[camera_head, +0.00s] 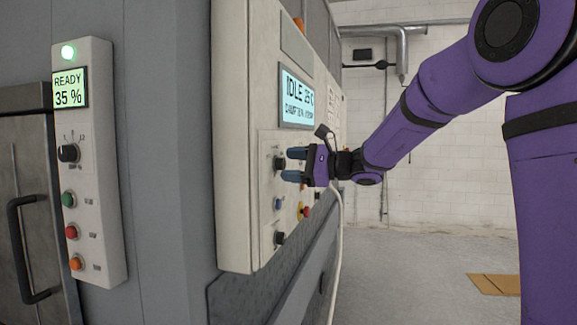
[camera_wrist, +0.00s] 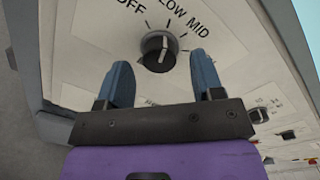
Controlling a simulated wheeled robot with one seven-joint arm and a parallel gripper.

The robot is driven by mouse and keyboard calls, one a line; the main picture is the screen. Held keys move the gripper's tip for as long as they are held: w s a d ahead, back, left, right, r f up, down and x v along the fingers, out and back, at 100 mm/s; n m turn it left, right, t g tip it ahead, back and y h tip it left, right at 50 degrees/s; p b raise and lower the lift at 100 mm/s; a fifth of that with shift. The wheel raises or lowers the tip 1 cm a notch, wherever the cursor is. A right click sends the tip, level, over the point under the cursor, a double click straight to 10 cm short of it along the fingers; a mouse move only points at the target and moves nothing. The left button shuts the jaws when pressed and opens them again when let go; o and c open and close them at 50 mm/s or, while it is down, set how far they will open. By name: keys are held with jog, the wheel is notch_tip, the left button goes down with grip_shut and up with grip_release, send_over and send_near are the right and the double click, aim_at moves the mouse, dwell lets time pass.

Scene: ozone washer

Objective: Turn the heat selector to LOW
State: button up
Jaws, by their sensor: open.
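The heat selector is a round black knob (camera_wrist: 158,50) with a pale mark, on a cream panel, in the wrist view. OFF, LOW and MID labels are printed around it; I cannot tell for sure which its mark points at. In the head view a dark knob (camera_head: 279,163) sits just left of the blue fingertips. My gripper (camera_head: 289,165) is open and faces the panel; nothing is held. In the wrist view my gripper (camera_wrist: 160,68) has one finger at each side of the knob's lower part, with gaps to both sides.
The control box (camera_head: 236,140) has a display (camera_head: 296,98) reading IDLE, a blue button (camera_head: 278,204), a lower black knob (camera_head: 279,238) and a red button (camera_head: 305,211) close below my gripper. A white cable (camera_head: 338,240) hangs behind. A READY panel (camera_head: 90,160) stands left.

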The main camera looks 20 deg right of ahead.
jog(key=v, duration=0.9)
jog(key=shift+s+d, duration=0.2)
jog(key=shift+d, duration=0.05)
jog(key=s+a+f+n+g+h, duration=0.3)
jog(key=s+a+n, duration=0.1)
jog(key=s, duration=0.5)
jog(key=s+a+f+n+g+h, duration=0.2)
jog(key=s+a+f+n+g, duration=0.15)
jog(key=s, duration=0.55)
jog(key=s+d+f+n+h, duration=0.2)
jog(key=s+f+n+h, duration=0.1)
jog(key=s, duration=0.3)
jog(key=s+d+f+n+t+h, duration=0.1)
jog(key=s+d+f+n+h, duration=0.2)
jog(key=s+n+h, duration=0.2)
jog(key=shift+s+d+h, duration=0.15)
jog(key=shift+s+h, duration=0.65)
jog(key=shift+s, duration=0.35)
jog(key=shift+r+t, duration=0.1)
jog(key=shift+t, duration=0.15)
